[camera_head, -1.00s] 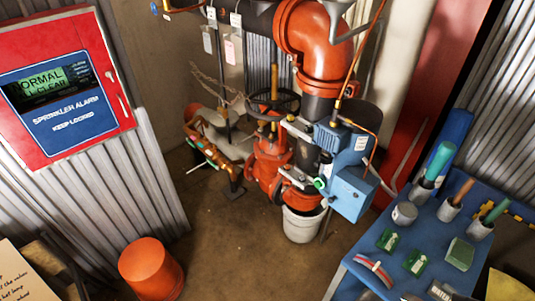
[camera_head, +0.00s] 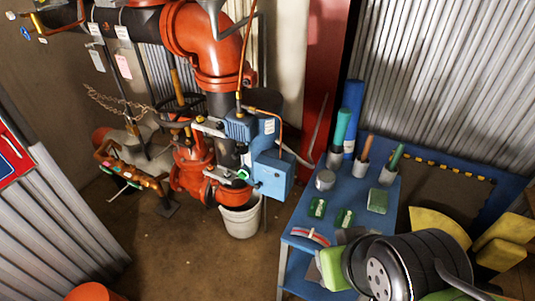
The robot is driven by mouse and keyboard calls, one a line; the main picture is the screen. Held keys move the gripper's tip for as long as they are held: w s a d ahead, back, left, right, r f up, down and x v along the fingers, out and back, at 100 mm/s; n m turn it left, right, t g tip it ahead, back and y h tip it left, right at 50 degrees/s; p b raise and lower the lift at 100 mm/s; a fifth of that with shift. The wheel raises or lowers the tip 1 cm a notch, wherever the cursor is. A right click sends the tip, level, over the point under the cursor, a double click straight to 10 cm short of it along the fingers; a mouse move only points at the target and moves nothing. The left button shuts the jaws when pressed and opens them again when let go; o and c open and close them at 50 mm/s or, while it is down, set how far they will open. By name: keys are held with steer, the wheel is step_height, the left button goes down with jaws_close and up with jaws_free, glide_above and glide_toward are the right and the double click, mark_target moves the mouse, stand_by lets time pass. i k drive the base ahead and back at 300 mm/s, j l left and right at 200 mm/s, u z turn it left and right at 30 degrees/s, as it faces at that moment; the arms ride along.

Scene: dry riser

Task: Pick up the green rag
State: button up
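A dark green folded block, the likeliest green rag (camera_head: 378,200), lies on the blue bench (camera_head: 300,222) at the right of the head view, just in front of the grey cups. It is uncovered, and nothing holds it. A dark ribbed drum with a pale round face, apparently part of my arm, covers the front of the bench at the lower right, well short of the rag. Bright lime-green pieces (camera_head: 333,268) show at its sides; I cannot tell if they belong to my gripper. No fingertips can be made out clearly.
Two small green packs (camera_head: 345,217), a grey tin (camera_head: 325,179) and a red-and-white curved piece (camera_head: 310,236) lie near the rag. Several cups hold coloured rolls behind it. Yellow pieces (camera_head: 440,226) lie to the right. Red piping and a white bucket (camera_head: 240,220) stand left of the bench.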

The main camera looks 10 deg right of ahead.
mark_target(378, 198)
steer(key=i+j+z, duration=0.15)
steer(key=z, duration=0.2)
steer(key=i+j+z, duration=0.15)
steer(key=j+z, duration=0.2)
